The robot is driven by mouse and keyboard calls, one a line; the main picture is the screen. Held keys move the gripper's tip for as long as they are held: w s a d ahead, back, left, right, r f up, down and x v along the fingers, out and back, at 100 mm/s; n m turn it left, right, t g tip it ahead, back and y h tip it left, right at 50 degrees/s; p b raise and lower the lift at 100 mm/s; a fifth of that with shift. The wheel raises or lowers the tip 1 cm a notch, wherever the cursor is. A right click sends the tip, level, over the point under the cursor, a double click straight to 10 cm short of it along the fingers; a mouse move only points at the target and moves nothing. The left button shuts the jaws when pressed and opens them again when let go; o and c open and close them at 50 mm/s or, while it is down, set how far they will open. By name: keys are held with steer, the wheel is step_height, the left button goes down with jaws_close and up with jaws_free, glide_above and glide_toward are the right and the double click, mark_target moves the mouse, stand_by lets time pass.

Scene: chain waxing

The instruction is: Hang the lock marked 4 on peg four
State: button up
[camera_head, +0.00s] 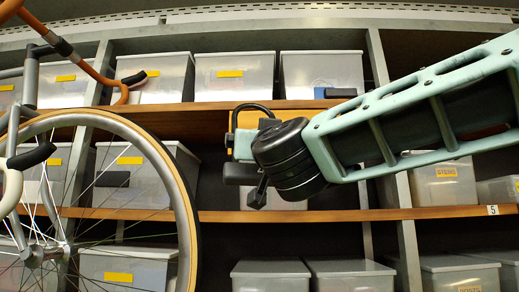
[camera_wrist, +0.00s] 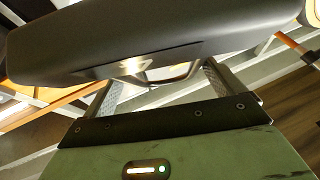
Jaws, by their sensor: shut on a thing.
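A dark loop (camera_head: 251,106), which looks like the lock's shackle, stands up just behind my gripper in the head view. My gripper (camera_wrist: 162,84) is shut on the lock. In the wrist view the lock's wide dark body (camera_wrist: 215,38) crosses the top, in front of the two grey ribbed fingers, with a bright metal spot on it. The exact contact is hidden. I cannot read a 4 on the lock, and I cannot make out peg four.
Wooden shelves (camera_head: 345,215) hold several translucent bins with yellow labels, one (camera_head: 236,76) above my gripper. A bicycle wheel (camera_head: 186,200) stands close at the left. An orange panel (camera_head: 212,124) is behind my gripper. A small tag reading 5 (camera_head: 492,210) is on the shelf edge at right.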

steer(key=w+f, duration=0.2)
steer(key=w, duration=1)
steer(key=shift+w+d+b, duration=0.2)
steer(key=shift+d+b, duration=0.1)
steer(key=shift+b, duration=0.15)
stand_by(1.1)
stand_by(0.5)
